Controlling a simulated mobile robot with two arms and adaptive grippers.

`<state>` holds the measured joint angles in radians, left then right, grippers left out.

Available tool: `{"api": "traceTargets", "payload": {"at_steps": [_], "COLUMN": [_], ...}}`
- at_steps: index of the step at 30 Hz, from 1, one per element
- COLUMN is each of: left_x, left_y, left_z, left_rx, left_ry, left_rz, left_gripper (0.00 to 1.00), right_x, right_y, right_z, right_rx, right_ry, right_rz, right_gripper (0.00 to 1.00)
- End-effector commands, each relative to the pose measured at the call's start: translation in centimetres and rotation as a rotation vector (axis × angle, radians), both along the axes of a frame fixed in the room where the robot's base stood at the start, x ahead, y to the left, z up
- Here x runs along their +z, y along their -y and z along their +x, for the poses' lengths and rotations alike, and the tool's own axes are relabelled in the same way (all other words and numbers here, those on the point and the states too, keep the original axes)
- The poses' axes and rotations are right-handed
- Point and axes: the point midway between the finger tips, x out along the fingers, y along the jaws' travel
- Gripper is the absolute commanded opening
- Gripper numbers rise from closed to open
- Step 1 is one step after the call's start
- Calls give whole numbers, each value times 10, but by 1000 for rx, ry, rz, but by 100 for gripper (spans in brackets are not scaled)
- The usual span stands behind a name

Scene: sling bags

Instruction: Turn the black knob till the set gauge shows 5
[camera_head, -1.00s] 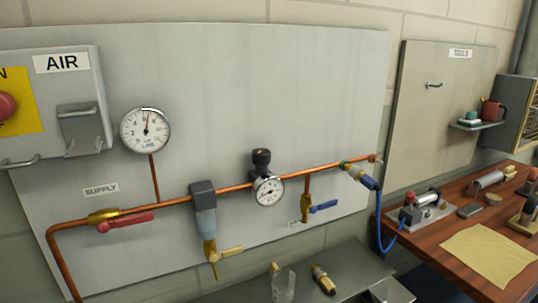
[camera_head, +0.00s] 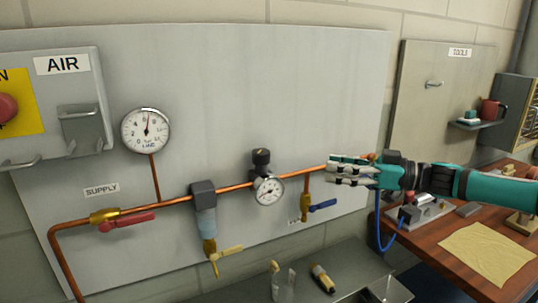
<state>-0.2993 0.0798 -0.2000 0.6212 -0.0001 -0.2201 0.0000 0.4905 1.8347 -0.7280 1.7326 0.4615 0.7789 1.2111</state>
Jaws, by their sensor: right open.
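The black knob (camera_head: 261,157) sits on top of the regulator on the copper pipe, near the middle of the view. The set gauge (camera_head: 268,190) is a small white dial just below the knob; its needle reading is too small to make out. My right gripper (camera_head: 334,172) is open and empty, to the right of the knob and gauge and apart from both. It points left, in front of the pipe's right end, and hides the blue hose fitting there. My left gripper is not in view.
A larger line gauge (camera_head: 146,130) stands up left. Below the pipe are a red-handled supply valve (camera_head: 126,222), a filter with a yellow handle (camera_head: 226,253) and a blue-handled valve (camera_head: 322,205). A shelf (camera_head: 250,288) holds small items. A wooden bench (camera_head: 440,245) is at right.

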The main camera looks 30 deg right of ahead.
Motion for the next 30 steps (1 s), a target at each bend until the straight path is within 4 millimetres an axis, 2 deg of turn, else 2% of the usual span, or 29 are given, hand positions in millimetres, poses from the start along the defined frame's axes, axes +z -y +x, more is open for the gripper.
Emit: {"api": "traceTargets", "payload": {"at_steps": [12, 18, 24, 30], "left_x": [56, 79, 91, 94], "left_y": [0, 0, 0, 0], "left_z": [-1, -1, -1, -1], "left_rx": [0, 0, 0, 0], "left_ry": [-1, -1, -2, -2], "left_rz": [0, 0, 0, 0], "left_gripper": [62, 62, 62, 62], "right_x": [10, 8, 4, 1], "right_y": [-54, -81, -100, -107], "right_z": [58, 90, 112, 120], "right_rx": [3, 0, -1, -1], "right_ry": [7, 6, 4, 2], "right_rz": [9, 7, 3, 1], "right_gripper": [51, 51, 51, 51]}}
